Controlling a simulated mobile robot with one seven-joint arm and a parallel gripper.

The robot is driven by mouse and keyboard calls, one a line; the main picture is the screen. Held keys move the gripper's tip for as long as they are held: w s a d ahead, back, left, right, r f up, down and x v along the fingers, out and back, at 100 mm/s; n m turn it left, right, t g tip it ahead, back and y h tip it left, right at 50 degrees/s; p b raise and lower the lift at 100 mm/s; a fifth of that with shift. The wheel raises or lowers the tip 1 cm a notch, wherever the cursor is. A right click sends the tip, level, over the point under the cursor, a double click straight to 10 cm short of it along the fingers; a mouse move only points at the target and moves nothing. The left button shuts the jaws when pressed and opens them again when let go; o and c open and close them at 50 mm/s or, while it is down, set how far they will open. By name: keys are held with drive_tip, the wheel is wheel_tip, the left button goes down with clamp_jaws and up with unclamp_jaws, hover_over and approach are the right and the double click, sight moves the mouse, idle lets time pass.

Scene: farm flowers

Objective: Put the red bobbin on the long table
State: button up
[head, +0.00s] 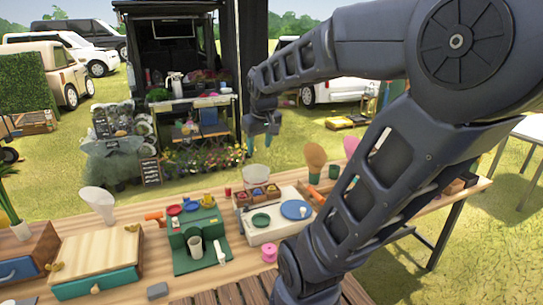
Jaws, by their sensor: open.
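The long wooden table (424,212) runs across the view below and in front of my arm. No bobbin is plainly clear to me. A pink spool-shaped piece (268,252) stands on the table near its front edge. A small red piece (228,191) stands at the back of the table, and another red piece (174,210) sits on a green stand; both are too small to name surely. My gripper (260,146) is open and empty, pointing down in the air, seen above the back of the table. My arm hides part of the table's right side.
The green stand (192,265) holds a cup. A white box (259,237) with a blue disc stands beside it. Wooden boxes (99,260) stand at left. Paper cones (315,157) rise behind. A flower stall (194,103) stands beyond, with grass between.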

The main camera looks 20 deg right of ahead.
drive_tip(key=s+m, duration=0.2)
drive_tip(key=s, duration=0.6)
drive_tip(key=shift+s+d+f+m+t, duration=0.25)
drive_tip(key=shift+f+m+t, duration=0.05)
drive_tip(key=shift+t, duration=0.1)
idle(0.7)
